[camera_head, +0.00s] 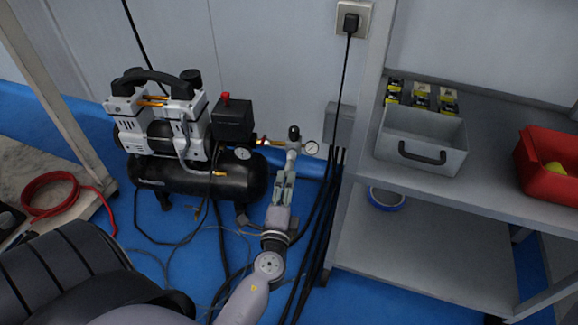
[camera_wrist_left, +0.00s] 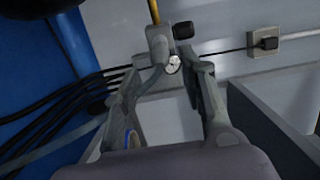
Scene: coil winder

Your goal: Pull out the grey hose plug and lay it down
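In the left wrist view the gauge (camera_wrist_left: 173,64) and a grey block (camera_wrist_left: 158,42) on a brass pipe show beyond the fingers. A short grey piece (camera_wrist_left: 151,80), apparently the hose plug, hangs below the block toward the gap between the fingertips. My left gripper (camera_head: 286,178) is just below the fitting, fingers apart, with no clear contact. The plug's lower end is hard to make out. My right gripper is not in view.
The black and silver compressor (camera_head: 190,175) stands left of my gripper. Black cables (camera_head: 322,215) run down close on the right. A grey shelf cart (camera_head: 490,195) at right holds a grey bin (camera_head: 420,125) and a red bin (camera_head: 553,160). Blue floor shows between.

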